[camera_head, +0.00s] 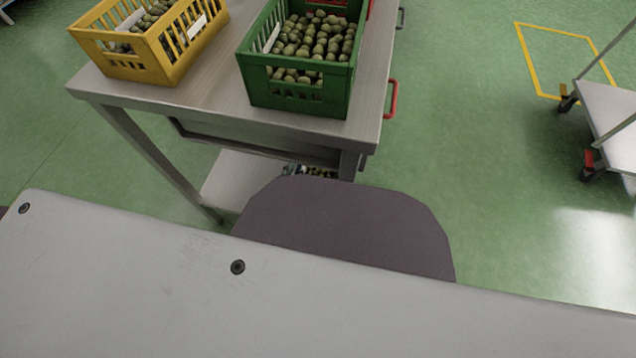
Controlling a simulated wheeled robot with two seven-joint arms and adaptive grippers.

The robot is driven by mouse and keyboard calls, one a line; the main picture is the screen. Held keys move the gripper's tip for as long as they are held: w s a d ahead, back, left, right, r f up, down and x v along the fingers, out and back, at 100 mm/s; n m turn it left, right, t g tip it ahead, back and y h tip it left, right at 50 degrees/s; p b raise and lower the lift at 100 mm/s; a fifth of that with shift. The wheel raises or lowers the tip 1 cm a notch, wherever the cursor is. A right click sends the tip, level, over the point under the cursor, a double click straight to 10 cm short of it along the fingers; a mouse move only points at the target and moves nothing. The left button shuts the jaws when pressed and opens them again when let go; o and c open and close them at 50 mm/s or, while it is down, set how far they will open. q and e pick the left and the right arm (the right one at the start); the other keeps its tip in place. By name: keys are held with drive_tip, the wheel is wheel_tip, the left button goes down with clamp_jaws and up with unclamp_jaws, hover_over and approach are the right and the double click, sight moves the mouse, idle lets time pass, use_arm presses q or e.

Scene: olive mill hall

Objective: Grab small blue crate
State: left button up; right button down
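I see no crate that is clearly blue. A yellow crate (152,55) with olives stands at the left of the steel table. A green crate (298,95) full of olives stands to its right, near the table's front edge. Below the tabletop, a small patch of olives (320,173) shows just above a dark rounded shape. Something greyish or bluish lies beside that patch, too covered to identify. No fingers of my left or right gripper can be made out, and neither touches a crate here.
The steel table (215,85) has a lower shelf (240,180) and a red handle (392,99) on its right side. A wheeled cart (612,112) stands at the right. Green floor (480,170) lies clear between them. A large grey surface fills the foreground.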

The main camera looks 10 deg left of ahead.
use_arm(q)
drive_tip(key=shift+b+x, duration=0.65)
drive_tip(key=shift+x, duration=0.6)
clamp_jaws()
drive_tip(key=shift+r, duration=0.15)
